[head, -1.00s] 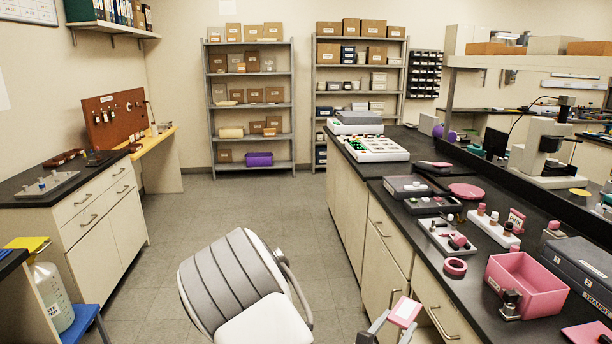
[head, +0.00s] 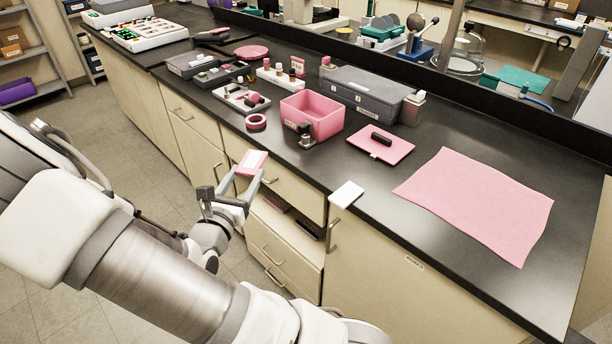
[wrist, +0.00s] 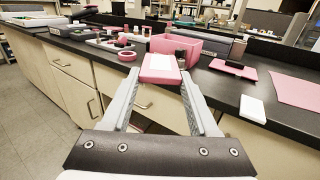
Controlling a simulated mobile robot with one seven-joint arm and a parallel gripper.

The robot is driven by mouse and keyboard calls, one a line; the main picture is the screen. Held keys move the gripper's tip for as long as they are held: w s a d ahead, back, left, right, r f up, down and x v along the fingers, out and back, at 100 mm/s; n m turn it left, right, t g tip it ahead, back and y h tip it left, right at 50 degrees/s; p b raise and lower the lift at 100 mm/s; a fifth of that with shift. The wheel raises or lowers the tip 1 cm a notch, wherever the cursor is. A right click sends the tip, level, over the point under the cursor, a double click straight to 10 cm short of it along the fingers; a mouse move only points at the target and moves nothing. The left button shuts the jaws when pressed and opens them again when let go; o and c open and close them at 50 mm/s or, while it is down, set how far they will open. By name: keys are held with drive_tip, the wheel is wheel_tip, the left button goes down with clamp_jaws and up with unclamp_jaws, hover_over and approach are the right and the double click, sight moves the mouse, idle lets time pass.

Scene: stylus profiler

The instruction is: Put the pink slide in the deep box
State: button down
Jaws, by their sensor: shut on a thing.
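My gripper (head: 240,182) is shut on the pink slide (head: 252,163), a flat pink piece with a white label. It holds the slide in the air in front of the counter, level with the drawers. The slide also shows between the fingertips in the wrist view (wrist: 160,68). The deep box (head: 325,120) is an open pink box on the black counter, beyond the slide and to its right. In the wrist view the box (wrist: 196,49) stands behind the slide. Its inside floor is mostly hidden.
A small dark metal piece (head: 306,136) stands at the box's front left. A pink tape roll (head: 256,121) lies left of it. A pink lid with a dark handle (head: 380,146), a white block (head: 347,194) and a pink cloth (head: 480,205) lie to the right. A drawer (head: 285,226) below stands open.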

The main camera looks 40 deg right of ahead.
drive_tip(key=s+d+r+m+g+h+b, duration=0.1)
drive_tip(key=s+d+m+g+h+b, duration=0.1)
drive_tip(key=s+d+m+g, duration=0.4)
drive_tip(key=s+d+g+h, duration=0.1)
drive_tip(key=s+d+g, duration=0.2)
drive_tip(key=s+d, duration=0.2)
drive_tip(key=shift+s+d+r+b, duration=0.2)
drive_tip(key=shift+d+r+b, duration=0.1)
drive_tip(key=shift+d, duration=0.3)
drive_tip(key=shift+f, duration=0.1)
drive_tip(key=w+d+f+b, duration=0.2)
drive_tip(key=w+f+b, duration=0.1)
drive_tip(key=w+f, duration=0.7)
drive_tip(key=shift+w+d+f, duration=0.2)
drive_tip(key=shift+w+f, duration=0.05)
drive_tip(key=shift+w, duration=0.45)
drive_tip(key=shift+f, duration=0.15)
drive_tip(key=shift+f, duration=0.1)
drive_tip(key=shift+c, duration=0.7)
unclamp_jaws()
drive_tip(key=shift+b, duration=0.35)
